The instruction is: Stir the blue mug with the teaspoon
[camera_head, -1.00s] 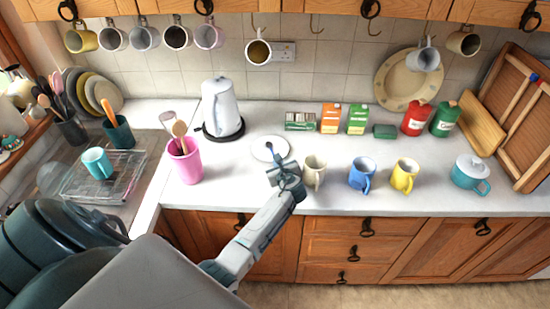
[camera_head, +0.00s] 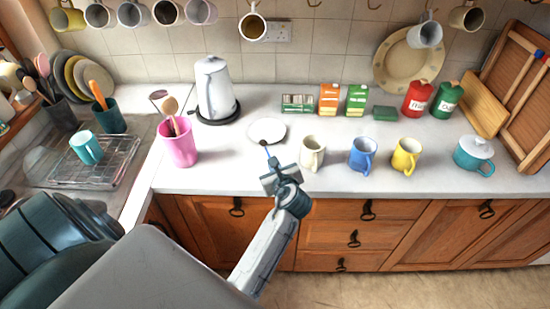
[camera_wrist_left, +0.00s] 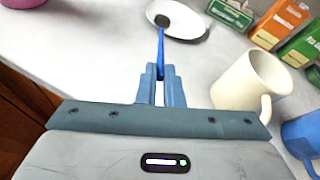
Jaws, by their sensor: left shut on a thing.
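The blue mug (camera_head: 361,155) stands upright on the counter between the cream mug and the yellow mug. Part of it shows at the right edge of the left wrist view (camera_wrist_left: 303,134). My left gripper (camera_head: 272,166) is shut on the teaspoon (camera_wrist_left: 162,50), holding its blue handle. The spoon's dark bowl points away from me, over the near part of the white saucer (camera_head: 279,127); I cannot tell whether it touches. The gripper is left of the blue mug, with the cream mug between them. My right gripper is not in view.
The cream mug (camera_head: 312,151) is close to the right of my left gripper. A pink utensil cup (camera_head: 178,146) and a kettle (camera_head: 215,92) are left. Boxes and tins line the back.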

